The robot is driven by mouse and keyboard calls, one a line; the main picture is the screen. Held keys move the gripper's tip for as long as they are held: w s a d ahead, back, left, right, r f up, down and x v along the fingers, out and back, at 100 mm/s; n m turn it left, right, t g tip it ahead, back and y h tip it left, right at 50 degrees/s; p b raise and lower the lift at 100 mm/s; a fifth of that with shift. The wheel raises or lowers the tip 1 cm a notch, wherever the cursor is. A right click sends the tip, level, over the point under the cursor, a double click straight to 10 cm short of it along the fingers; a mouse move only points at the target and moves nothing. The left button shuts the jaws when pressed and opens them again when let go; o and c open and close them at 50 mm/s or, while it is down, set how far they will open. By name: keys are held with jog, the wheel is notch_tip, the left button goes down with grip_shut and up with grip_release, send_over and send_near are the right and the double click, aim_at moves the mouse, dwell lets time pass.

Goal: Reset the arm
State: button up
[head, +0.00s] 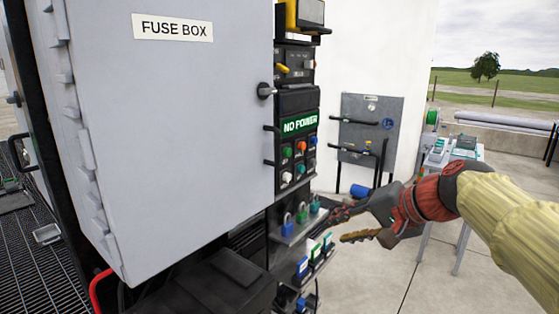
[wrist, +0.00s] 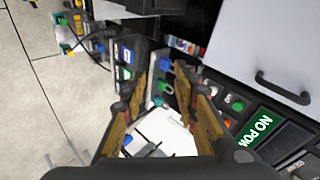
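My gripper (head: 345,226) is in the lower right of the head view, at the end of my arm in its yellowish sleeve. It points left toward the small shelf of padlocks beside the fuse box. In the wrist view my gripper (wrist: 160,85) shows two tan-padded fingers spread apart. I see nothing held between them; padlocks and a white surface show in the gap behind. The fingers look close to the shelf in the head view, but I cannot tell whether they touch anything.
The grey fuse box (head: 180,130) fills the left. Its control panel has a NO POWER sign (head: 299,123) and coloured buttons. Padlocks (head: 302,214) sit on a shelf below. A grey wall board (head: 371,130) and a side table (head: 452,158) stand behind. Concrete floor at right is open.

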jog(key=s+d+f+n+g+h, duration=0.1)
jog(key=s+d+f+n+h, duration=0.1)
jog(key=s+f, duration=0.6)
jog(key=s+d+f+n+g+h, duration=0.1)
jog(key=s+d+f+n+h, duration=0.2)
jog(key=s+f, duration=0.6)
jog(key=s+n+h+p, duration=0.1)
jog(key=s, duration=0.7)
jog(key=shift+f, duration=0.25)
